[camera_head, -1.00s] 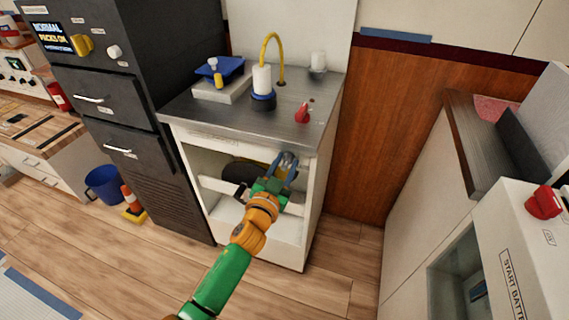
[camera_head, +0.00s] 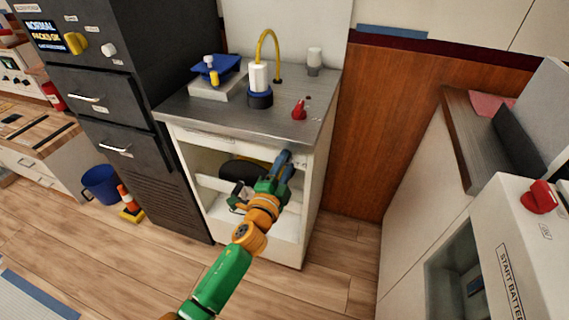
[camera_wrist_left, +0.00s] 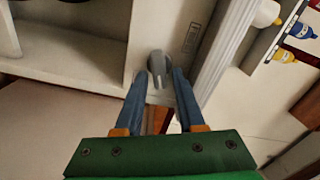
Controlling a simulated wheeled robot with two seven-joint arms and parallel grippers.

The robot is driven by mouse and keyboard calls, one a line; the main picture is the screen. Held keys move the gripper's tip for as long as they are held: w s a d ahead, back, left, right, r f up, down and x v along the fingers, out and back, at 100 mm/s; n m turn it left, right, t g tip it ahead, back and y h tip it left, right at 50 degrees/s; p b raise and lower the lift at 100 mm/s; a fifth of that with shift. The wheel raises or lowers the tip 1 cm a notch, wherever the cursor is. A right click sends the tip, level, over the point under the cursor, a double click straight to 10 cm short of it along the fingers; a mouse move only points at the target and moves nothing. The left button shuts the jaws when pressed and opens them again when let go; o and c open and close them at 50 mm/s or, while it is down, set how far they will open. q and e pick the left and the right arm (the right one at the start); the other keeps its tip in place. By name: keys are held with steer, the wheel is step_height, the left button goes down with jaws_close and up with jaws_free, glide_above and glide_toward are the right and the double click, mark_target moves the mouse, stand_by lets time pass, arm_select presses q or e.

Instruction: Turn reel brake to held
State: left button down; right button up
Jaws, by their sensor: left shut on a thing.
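A grey knob with a short pointer (camera_wrist_left: 157,70) sits on the white cabinet's front frame in the left wrist view. It matches the place of the reel brake, but the label beside it is too small to read. My left gripper (camera_wrist_left: 161,76) has its blue fingers shut on this knob, one on each side of the pointer. In the head view the left gripper (camera_head: 286,158) reaches the upper right of the cabinet's open front and hides the knob. A dark round reel (camera_head: 238,169) shows inside the cabinet, partly behind the arm. My right gripper is not in view.
The white cabinet (camera_head: 311,205) has a steel top with a red knob (camera_head: 299,110), a yellow hose (camera_head: 272,38) and a blue-based white cylinder (camera_head: 259,78). A dark drawer unit (camera_head: 160,160) stands left. Free floor (camera_head: 335,250) lies right of the cabinet.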

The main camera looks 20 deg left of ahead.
arm_select(q)
steer(key=shift+f+m, duration=0.15)
steer(key=shift+m, duration=0.8)
steer(key=shift+f+m, duration=0.15)
steer(key=shift+m, duration=0.8)
steer(key=c, duration=0.8)
jaws_free()
steer(key=s, duration=0.7)
steer(key=shift+s+a, duration=0.1)
